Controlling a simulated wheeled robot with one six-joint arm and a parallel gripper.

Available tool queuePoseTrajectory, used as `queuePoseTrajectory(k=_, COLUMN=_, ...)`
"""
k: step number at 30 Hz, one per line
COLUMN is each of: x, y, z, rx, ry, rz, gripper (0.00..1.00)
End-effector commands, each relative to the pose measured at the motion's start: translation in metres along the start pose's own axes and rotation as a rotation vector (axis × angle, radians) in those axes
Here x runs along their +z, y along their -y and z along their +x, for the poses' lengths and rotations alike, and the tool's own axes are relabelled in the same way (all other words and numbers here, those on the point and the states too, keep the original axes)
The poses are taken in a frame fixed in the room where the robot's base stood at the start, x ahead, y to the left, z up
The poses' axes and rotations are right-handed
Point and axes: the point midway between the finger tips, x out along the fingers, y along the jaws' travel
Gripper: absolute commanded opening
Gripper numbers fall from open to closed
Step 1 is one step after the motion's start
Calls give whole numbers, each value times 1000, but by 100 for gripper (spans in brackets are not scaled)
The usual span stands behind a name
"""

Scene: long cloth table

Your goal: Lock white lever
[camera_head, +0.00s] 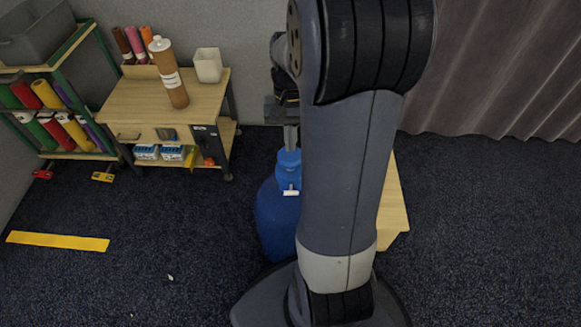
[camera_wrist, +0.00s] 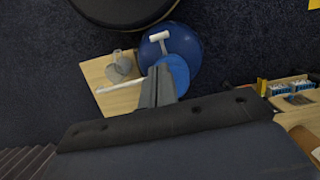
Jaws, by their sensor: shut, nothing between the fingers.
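A blue rounded container (camera_head: 277,222) with a lighter blue top (camera_head: 288,162) stands beside my arm, partly hidden by it. A small white lever (camera_head: 291,192) shows on its near side. In the wrist view, a white T-shaped piece (camera_wrist: 159,37) lies over the blue container (camera_wrist: 184,45), and a white bar (camera_wrist: 121,83) sticks out left from beside the fingers. I cannot tell which of these is the lever in the head view. My gripper (camera_wrist: 158,87) is shut and empty, over the edge of the lighter blue top (camera_wrist: 178,71). Contact is unclear.
A light wooden stand (camera_head: 393,205) is partly behind my arm; clear cups (camera_wrist: 122,66) rest on it. A wooden cart (camera_head: 150,104) and a rack of coloured rolls (camera_head: 55,118) stand at the back left. Yellow floor tape (camera_head: 57,241) lies left. Carpet is open at right.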

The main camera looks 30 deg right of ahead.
Motion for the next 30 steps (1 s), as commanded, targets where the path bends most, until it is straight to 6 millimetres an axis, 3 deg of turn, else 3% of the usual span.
queuePoseTrajectory(k=18, x=0, y=0, z=118, rx=0, ry=3, rz=0, gripper=0)
queuePoseTrajectory(k=24, x=0, y=0, z=135, rx=0, ry=2, rz=0, gripper=0)
queuePoseTrajectory(k=30, x=0, y=0, z=136, rx=0, ry=0, rz=0, gripper=0)
